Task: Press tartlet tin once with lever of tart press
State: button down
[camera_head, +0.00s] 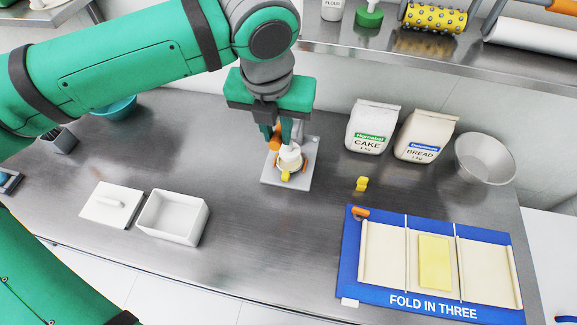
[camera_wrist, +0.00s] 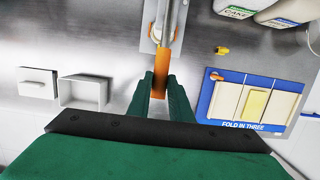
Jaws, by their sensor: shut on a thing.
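The tart press (camera_head: 289,158) stands on a grey base plate (camera_head: 272,180) near the middle of the counter. Its lever has an orange grip, seen in the wrist view (camera_wrist: 161,68) and partly in the head view (camera_head: 274,142). A small yellow piece (camera_head: 285,176) shows at the press's front. The tartlet tin cannot be made out clearly beneath the white press head.
A white open box (camera_head: 172,216) and its lid (camera_head: 111,204) lie left. Flour bags (camera_head: 371,128) and a metal bowl (camera_head: 485,158) stand right. A small yellow object (camera_head: 362,184) and a blue folding board (camera_head: 350,270) are front right. A shelf (camera_head: 430,52) overhangs the back.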

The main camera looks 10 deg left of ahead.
jog(key=shift+w+r, duration=0.2)
jog(key=shift+r, duration=0.05)
jog(key=shift+a, duration=0.15)
jog(key=shift+r, duration=0.1)
jog(key=shift+w+r, duration=0.25)
jog(key=shift+r, duration=0.25)
jog(key=shift+w+r, duration=0.2)
jog(key=shift+r, duration=0.3)
jog(key=c, duration=1.5)
grip_release()
